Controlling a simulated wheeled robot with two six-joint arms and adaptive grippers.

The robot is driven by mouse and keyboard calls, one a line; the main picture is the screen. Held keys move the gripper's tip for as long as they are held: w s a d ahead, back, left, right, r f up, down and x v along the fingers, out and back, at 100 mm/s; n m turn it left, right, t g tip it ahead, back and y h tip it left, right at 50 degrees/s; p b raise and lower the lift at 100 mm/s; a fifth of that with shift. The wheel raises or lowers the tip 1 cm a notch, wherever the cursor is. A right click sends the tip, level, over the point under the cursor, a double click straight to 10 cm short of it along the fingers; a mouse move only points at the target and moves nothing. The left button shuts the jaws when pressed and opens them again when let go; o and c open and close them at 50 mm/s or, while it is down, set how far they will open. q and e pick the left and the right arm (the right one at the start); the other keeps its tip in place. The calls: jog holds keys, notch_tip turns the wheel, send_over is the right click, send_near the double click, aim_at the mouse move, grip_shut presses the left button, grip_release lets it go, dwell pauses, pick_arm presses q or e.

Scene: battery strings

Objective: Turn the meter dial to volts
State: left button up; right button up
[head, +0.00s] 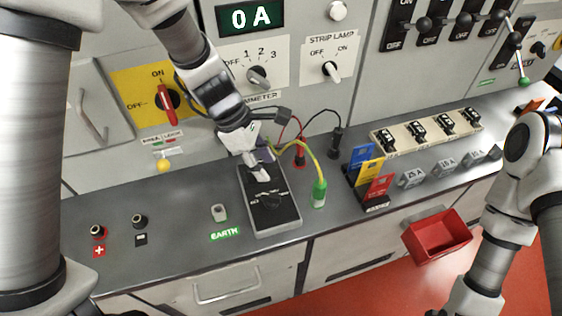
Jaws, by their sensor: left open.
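The meter (283,222) is a dark handheld box with a pale edge, lying on the grey bench. Its dark round dial (269,201) sits on its face; the pointer's setting is too small to read. My left gripper (261,174) is open and points down over the upper part of the meter, just behind the dial. It hides the meter's far end and display. I cannot tell whether its fingertips touch the meter. My right arm comes in at the right and bends down; its gripper is not in view.
A green-tipped probe (319,193) with a yellow lead stands right of the meter. Red (299,155) and black (337,142) probes stand behind. Coloured cards (379,187) stand in a rack farther right. A red bin (437,237) hangs at the front. Bench left of the meter holds small terminals.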

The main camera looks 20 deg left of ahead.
aim_at(272, 196)
pick_arm(q)
jog(key=s+f, duration=0.1)
jog(key=s+d, duration=0.1)
jog(key=s, duration=0.1)
jog(key=s+d+f, duration=0.1)
jog(key=s, duration=0.1)
jog(key=shift+s+f+b, duration=0.15)
jog(key=shift+f+b, duration=0.2)
jog(key=shift+b, duration=0.05)
jog(key=w+f, duration=0.2)
jog(key=shift+d+f, duration=0.4)
jog(key=shift+w+f, duration=0.1)
jog(key=shift+w, duration=0.2)
jog(key=shift+s+a+r, duration=0.2)
jog(key=shift+s, duration=0.3)
grip_shut()
jog(key=shift+w+d+f, duration=0.15)
jog(key=shift+w+f, duration=0.05)
jog(key=shift+c, duration=0.4)
grip_release()
jog(key=shift+o, duration=0.4)
jog(key=shift+s+r, duration=0.2)
jog(key=shift+s, duration=0.05)
pick_arm(e)
jog(key=s, duration=0.3)
jog(key=shift+f, duration=0.25)
pick_arm(q)
jog(key=shift+w, duration=0.1)
